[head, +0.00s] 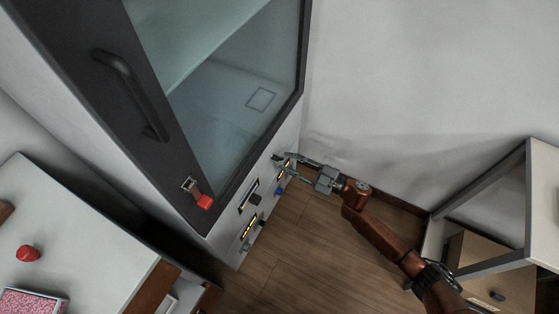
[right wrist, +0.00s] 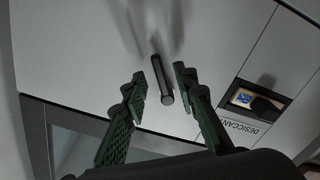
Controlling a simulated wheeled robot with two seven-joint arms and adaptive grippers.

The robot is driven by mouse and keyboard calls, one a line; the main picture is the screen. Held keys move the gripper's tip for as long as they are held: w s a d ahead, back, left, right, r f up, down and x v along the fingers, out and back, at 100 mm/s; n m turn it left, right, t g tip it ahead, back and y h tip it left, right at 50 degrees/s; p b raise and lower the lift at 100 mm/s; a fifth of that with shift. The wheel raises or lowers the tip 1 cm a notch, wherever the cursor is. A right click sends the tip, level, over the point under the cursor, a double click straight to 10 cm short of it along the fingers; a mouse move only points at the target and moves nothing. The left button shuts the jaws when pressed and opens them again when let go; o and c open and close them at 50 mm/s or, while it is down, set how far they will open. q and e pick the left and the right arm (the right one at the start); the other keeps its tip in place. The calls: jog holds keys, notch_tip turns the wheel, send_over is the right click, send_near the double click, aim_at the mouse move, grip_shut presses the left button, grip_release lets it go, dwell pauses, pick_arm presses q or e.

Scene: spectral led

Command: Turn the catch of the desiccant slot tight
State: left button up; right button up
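The cabinet's lower panel carries the desiccant slot (right wrist: 260,98), a dark recess with a yellow-and-blue insert, at right in the right wrist view. Its printed label (right wrist: 240,128) reads "DESICCAN", the rest cut off. A dark rounded peg (right wrist: 162,82), possibly the catch, stands out from the pale panel between the fingers of my right gripper (right wrist: 164,82). The fingers are open on both sides of it, with gaps visible. In the head view my right gripper (head: 286,165) is at the panel's far right end, its fingers hiding part of it. My left gripper is not in view.
The tall cabinet has a glass door (head: 225,80) with a dark handle (head: 132,92) and a red-tipped latch (head: 204,201). Other fittings sit along the lower panel, including a blue knob (head: 279,190). A pale table (head: 75,235) stands left, a shelf frame (head: 487,190) right. Wooden floor lies between.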

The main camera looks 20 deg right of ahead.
jog(key=shift+w+a+f, duration=0.1)
jog(key=shift+w+a, duration=0.3)
jog(key=shift+w, duration=0.15)
jog(key=shift+w+a, duration=0.1)
jog(key=shift+a, duration=0.05)
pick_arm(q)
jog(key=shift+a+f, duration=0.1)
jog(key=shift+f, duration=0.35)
pick_arm(e)
jog(key=shift+c, duration=0.3)
grip_shut()
